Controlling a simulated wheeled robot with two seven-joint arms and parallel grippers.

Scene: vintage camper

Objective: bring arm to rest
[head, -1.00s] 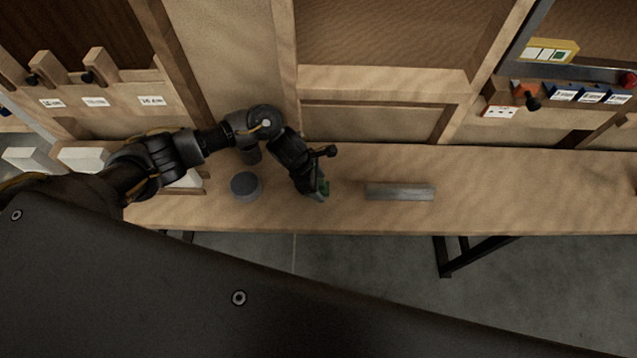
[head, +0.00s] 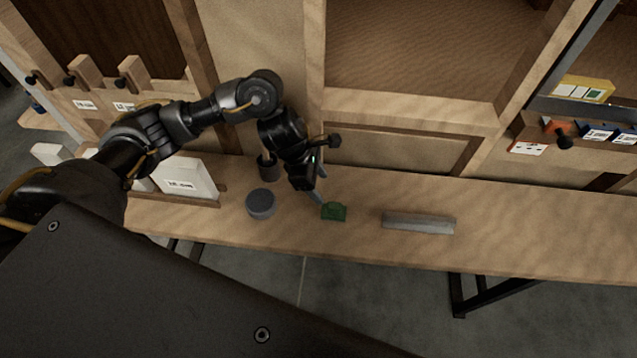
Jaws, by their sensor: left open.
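My left arm comes in from the left over the wooden bench. My left gripper (head: 318,184) is open, just above the bench, with its fingers apart. A small green block (head: 334,211) sits on the bench beside the fingertips, to their right and nearer the front edge. Nothing shows between the fingers. My right gripper is not in view.
The wooden bench (head: 540,230) carries a round grey tin (head: 261,203) left of the gripper and a long grey bar (head: 418,222) to the right. White boxes (head: 186,181) stand at the left. Wooden cabinets rise behind. The bench's right part is clear.

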